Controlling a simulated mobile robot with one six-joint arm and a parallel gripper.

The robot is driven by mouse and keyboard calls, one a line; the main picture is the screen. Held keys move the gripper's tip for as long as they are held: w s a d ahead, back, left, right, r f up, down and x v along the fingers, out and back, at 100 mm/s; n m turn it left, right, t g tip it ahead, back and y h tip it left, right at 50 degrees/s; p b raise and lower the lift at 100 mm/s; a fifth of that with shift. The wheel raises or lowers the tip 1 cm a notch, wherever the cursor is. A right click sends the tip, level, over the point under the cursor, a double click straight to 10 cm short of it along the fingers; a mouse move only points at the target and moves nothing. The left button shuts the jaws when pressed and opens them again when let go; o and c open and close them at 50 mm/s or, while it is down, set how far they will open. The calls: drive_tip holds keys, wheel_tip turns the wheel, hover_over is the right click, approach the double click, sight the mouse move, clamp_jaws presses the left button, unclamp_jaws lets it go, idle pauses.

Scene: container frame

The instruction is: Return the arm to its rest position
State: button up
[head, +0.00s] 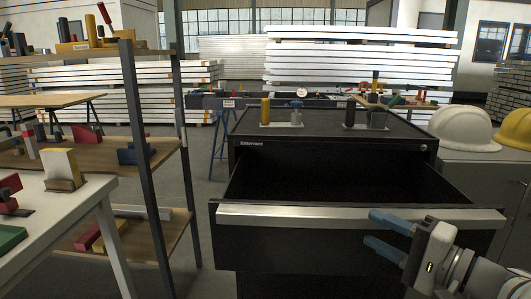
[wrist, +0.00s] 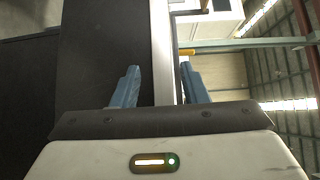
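My gripper (head: 369,229) is in the lower right of the head view, at the front of the pulled-out drawer (head: 300,246). Its two blue fingers are spread apart with nothing held between them. In the head view they overlap the drawer's pale metal top strip (head: 290,215). In the wrist view the open gripper (wrist: 163,72) shows both fingers, with the pale strip (wrist: 160,40) running between them in the picture. I cannot tell whether a finger touches the drawer. The drawer's visible inside is dark and looks empty.
The black cabinet (head: 330,124) carries small yellow, blue and dark items on top. A grey cabinet (head: 480,175) with a white helmet (head: 461,130) and a yellow helmet (head: 517,128) stands at right. A shelf rack (head: 143,150) and white table (head: 85,198) stand at left.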

sight(366, 224)
drive_tip(key=shift+x, duration=1.65)
drive_tip(key=shift+r, duration=0.1)
